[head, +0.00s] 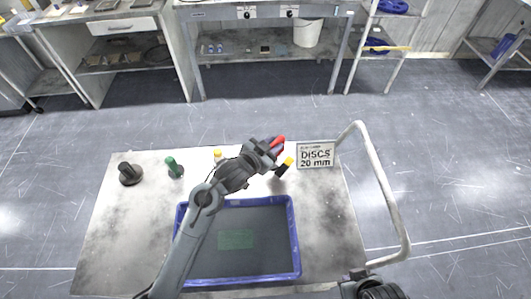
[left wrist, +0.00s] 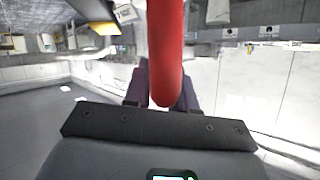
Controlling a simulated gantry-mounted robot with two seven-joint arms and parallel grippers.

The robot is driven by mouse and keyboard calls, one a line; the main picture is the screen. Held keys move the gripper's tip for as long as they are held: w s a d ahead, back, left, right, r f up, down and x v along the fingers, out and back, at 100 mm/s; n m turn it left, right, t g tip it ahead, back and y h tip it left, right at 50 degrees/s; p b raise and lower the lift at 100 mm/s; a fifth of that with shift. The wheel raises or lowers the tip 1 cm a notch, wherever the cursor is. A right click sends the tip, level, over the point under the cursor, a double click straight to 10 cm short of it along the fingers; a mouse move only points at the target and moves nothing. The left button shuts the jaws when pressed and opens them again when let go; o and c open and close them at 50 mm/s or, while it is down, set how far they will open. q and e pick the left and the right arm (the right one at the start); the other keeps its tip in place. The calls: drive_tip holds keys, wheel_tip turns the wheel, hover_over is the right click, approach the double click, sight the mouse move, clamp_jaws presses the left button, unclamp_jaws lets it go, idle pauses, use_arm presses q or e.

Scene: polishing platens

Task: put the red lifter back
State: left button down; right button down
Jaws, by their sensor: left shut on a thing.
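The red lifter (head: 279,141) is held in my left gripper (head: 271,147), over the far part of the table. In the left wrist view the red lifter (left wrist: 167,50) is a long red rod between the two dark purplish fingers of my left gripper (left wrist: 165,90), which are shut on it. Its far end runs out of the top of that view. My right gripper is out of view; only a dark part of my right arm shows at the bottom edge of the head view.
On the table (head: 115,225) stand a black knob-like piece (head: 129,173), a green-topped piece (head: 174,167), a yellow-topped piece (head: 217,156) and a yellow-and-black piece (head: 284,167). A blue-rimmed tray (head: 295,240) lies in front, a DISCS sign (head: 315,155) and metal handrail (head: 385,190) at right.

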use_arm(q)
drive_tip(key=shift+w+a+f, duration=0.25)
drive_tip(key=shift+w+a, duration=0.1)
drive_tip(key=shift+a, duration=0.2)
drive_tip(key=shift+w+a+f, duration=0.2)
drive_tip(key=shift+w+a, duration=0.1)
drive_tip(key=shift+a, duration=0.2)
drive_tip(key=shift+f+b, duration=0.5)
drive_tip(key=shift+f, duration=1.55)
drive_tip(key=shift+f, duration=0.15)
drive_tip(key=c, duration=0.9)
unclamp_jaws()
drive_tip(key=shift+f, duration=0.1)
